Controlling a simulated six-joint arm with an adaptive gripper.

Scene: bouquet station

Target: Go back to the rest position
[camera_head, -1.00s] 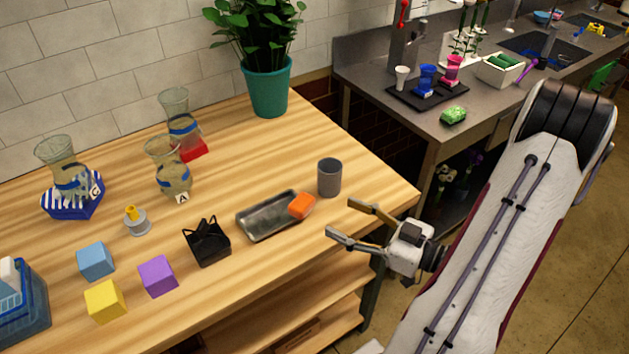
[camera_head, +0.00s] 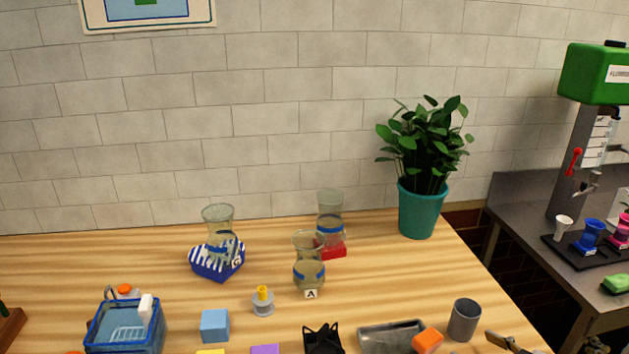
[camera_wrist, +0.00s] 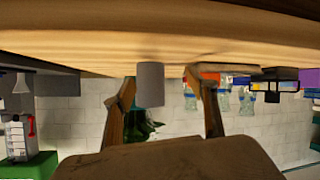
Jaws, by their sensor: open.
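My gripper (camera_wrist: 160,82) is open and empty in the wrist view, which is upside down. Its two fingers stand apart, with the grey cup (camera_wrist: 150,84) showing beyond the gap between them. In the head view, only part of a finger (camera_head: 508,342) shows at the bottom edge, right of the upright grey cup (camera_head: 464,320) and apart from it. The rest of my gripper and arm is nearly all out of the head view.
The metal tray (camera_head: 388,338) with an orange block (camera_head: 428,341) lies left of the cup. Glass vase A (camera_head: 309,262), other vases, a potted plant (camera_head: 420,182) and several blocks stand on the wooden table (camera_head: 110,256). A grey counter (camera_head: 522,232) is at right.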

